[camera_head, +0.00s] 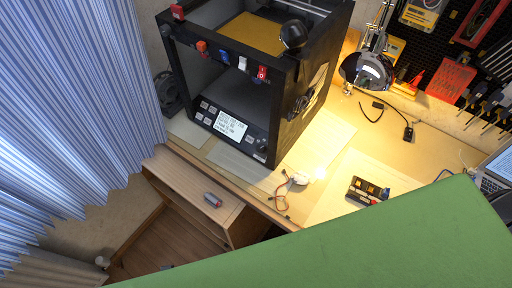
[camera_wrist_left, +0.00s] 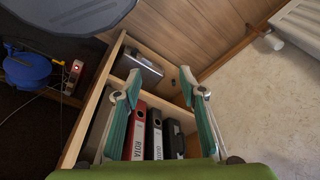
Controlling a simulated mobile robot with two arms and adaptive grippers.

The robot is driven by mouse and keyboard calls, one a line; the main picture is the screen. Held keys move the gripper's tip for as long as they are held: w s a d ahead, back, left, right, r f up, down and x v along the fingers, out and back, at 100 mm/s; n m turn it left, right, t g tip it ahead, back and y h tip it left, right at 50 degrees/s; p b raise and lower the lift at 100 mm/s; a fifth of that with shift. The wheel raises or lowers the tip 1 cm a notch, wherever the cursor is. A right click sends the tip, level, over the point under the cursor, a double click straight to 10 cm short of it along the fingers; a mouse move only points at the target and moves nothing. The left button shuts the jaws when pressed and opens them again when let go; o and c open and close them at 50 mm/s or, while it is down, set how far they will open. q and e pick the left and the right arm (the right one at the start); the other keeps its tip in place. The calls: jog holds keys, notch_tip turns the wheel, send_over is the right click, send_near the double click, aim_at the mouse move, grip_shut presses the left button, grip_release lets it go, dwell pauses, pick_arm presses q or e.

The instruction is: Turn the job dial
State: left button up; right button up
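The black box-shaped 3D printer (camera_head: 285,105) stands on the desk in the head view. Its front panel has a lit screen (camera_head: 230,125) with text too small to read. A small dark round dial (camera_head: 262,146) seems to sit at the panel's right end; its pointer cannot be made out. My left gripper (camera_wrist_left: 160,85) shows only in its wrist view, with its two teal fingers wide apart and nothing between them. It faces a shelf with binders, and the printer is not in that view. My right gripper is in neither view.
Binders (camera_wrist_left: 136,130) stand in the wooden shelf (camera_wrist_left: 95,95). A lamp (camera_head: 368,72), a cable (camera_head: 283,195) and a small electronics board (camera_head: 367,190) are right of the printer. A blue curtain (camera_head: 70,100) hangs at left. A green shape hides the lower right.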

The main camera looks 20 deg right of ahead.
pick_arm(q)
jog(key=w+r, duration=0.4)
jog(key=r, duration=1)
notch_tip(320, 180, up, 22)
jog(key=m+t+h, duration=0.3)
jog(key=m+h, duration=0.3)
jog(key=m, duration=2)
send_over(260, 148)
jog(key=s+a, duration=0.6)
jog(key=a, duration=0.2)
jog(key=x, duration=1.4)
jog(key=shift+s+d+p, duration=0.15)
jog(key=shift+s+p, duration=0.05)
jog(key=shift+p, duration=0.15)
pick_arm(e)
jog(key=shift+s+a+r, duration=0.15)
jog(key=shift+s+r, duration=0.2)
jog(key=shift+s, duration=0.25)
pick_arm(q)
grip_shut()
